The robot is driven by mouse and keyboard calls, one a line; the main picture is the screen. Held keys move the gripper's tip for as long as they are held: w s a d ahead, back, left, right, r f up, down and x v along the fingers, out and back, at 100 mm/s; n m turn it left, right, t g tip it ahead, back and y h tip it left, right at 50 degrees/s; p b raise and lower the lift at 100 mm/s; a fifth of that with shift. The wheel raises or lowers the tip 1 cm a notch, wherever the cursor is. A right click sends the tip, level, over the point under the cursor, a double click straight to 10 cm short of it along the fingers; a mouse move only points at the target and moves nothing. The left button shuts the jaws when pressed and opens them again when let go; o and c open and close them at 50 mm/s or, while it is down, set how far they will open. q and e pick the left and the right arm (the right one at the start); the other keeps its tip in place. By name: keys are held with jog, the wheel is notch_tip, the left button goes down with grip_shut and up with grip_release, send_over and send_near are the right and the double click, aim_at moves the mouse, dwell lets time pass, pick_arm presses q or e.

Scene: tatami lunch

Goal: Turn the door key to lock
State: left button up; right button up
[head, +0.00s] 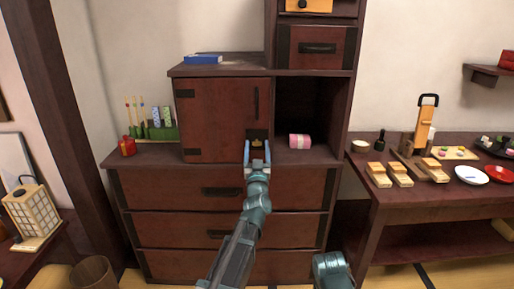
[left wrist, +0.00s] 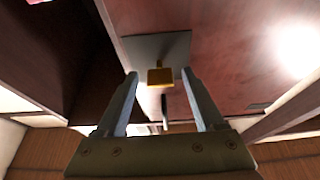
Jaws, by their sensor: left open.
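The door key (left wrist: 160,76) is a small gold block in the left wrist view, standing out from a dark lock plate (left wrist: 142,46). The plate is on the red-brown cabinet door (head: 220,115), which looks shut. In the head view the plate (head: 257,134) is low on the door's right side, with the gold key just below it, partly hidden. My left gripper (head: 257,152) is open at the key. In the left wrist view its two fingers (left wrist: 160,92) stand on either side of the key, with visible gaps.
Right of the door is an open dark compartment with a pink-and-white roll (head: 299,141). A blue box (head: 203,59) lies on the cabinet top. A green stand (head: 160,131) and a red pot (head: 127,146) are left of the door. A side table (head: 400,204) with dishes stands right.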

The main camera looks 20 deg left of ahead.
pick_arm(q)
grip_shut()
jog(key=shift+d+n, duration=0.1)
jog(key=shift+n, duration=0.3)
jog(key=n+g+y+p, duration=0.2)
jog(key=n, duration=0.3)
jog(key=n+g+y+p, duration=0.2)
jog(key=n, duration=0.4)
jog(key=r+n+g+y+p, duration=0.1)
jog(key=n+p, duration=0.1)
jog(key=n, duration=0.4)
jog(key=shift+w+d+g+y, duration=0.1)
jog(key=shift+d+g+y, duration=0.1)
jog(key=shift+g+y, duration=0.2)
jog(key=n+g+p, duration=0.1)
jog(key=n+p, duration=0.1)
jog(key=n, duration=0.1)
jog(key=shift+f+n+h, duration=0.1)
jog(key=shift+n+h, duration=0.2)
jog(key=shift+n+g+p, duration=0.4)
jog(key=shift+n+p, duration=0.1)
jog(key=shift+f, duration=0.1)
